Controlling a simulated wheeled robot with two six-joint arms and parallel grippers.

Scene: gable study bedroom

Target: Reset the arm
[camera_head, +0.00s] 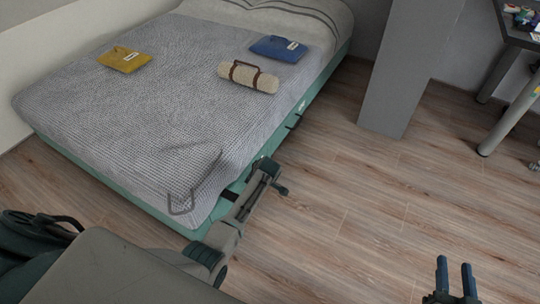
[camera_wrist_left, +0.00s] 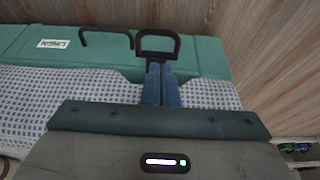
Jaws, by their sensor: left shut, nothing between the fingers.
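My left gripper (camera_wrist_left: 162,85) shows in the left wrist view with its two blue fingers together and nothing between them. Its tips are close to a black loop handle (camera_wrist_left: 158,43) at the green bed side; I cannot tell whether they touch. In the head view my left arm reaches from the lower left up to the bed's green side, and its fingers cannot be made out there. My right gripper (camera_head: 456,277) is at the lower right of the head view, over the floor, with its blue fingers apart and empty.
The bed (camera_head: 120,130) has a grey cover. On it lie a yellow folder-like item (camera_head: 123,60), a blue one (camera_head: 278,48) and a strapped beige roll (camera_head: 248,77). A grey panel (camera_head: 395,70) and a desk (camera_head: 520,35) stand at right. The wood floor (camera_head: 370,210) between is clear.

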